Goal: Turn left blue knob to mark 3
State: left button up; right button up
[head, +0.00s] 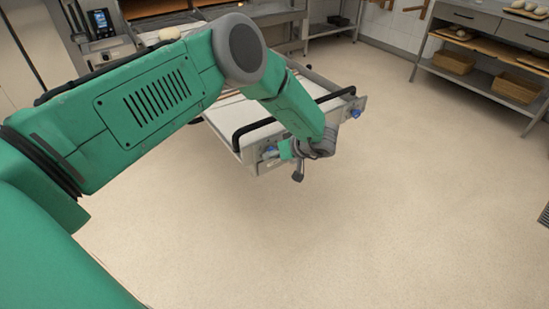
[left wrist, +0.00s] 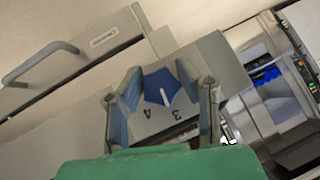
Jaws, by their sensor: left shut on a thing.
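The left blue knob (head: 269,152) sits on the near left end of the oven loader's front panel, partly hidden by my left gripper (head: 284,150). In the left wrist view, the blue knob (left wrist: 157,81) lies between the fingers of my left gripper (left wrist: 160,74), which is shut on it. A short white pointer line on the knob slants down toward the panel marks. The marks 3 (left wrist: 177,112) and 4 (left wrist: 148,113) show upside down; the line points between them, a little nearer 3. The other marks are hidden. My right gripper is not in view.
A second blue knob (head: 356,113) is on the right end of the same panel. A black rail handle (head: 250,128) runs beside the loader. A shelf rack (head: 480,72) with baskets stands at the back right. The floor (head: 400,220) in front is clear.

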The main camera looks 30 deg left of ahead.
pick_arm(q)
jog(key=shift+w+a+r, duration=0.15)
jog(key=shift+w+r, duration=0.05)
jog(key=shift+r, duration=0.05)
grip_shut()
jog(key=o, duration=1.1)
grip_release()
jog(key=shift+o, duration=0.4)
jog(key=shift+s+f, duration=0.1)
jog(key=w+v, duration=0.1)
jog(key=v, duration=1.1)
jog(key=shift+s, duration=0.4)
jog(key=shift+f, duration=0.1)
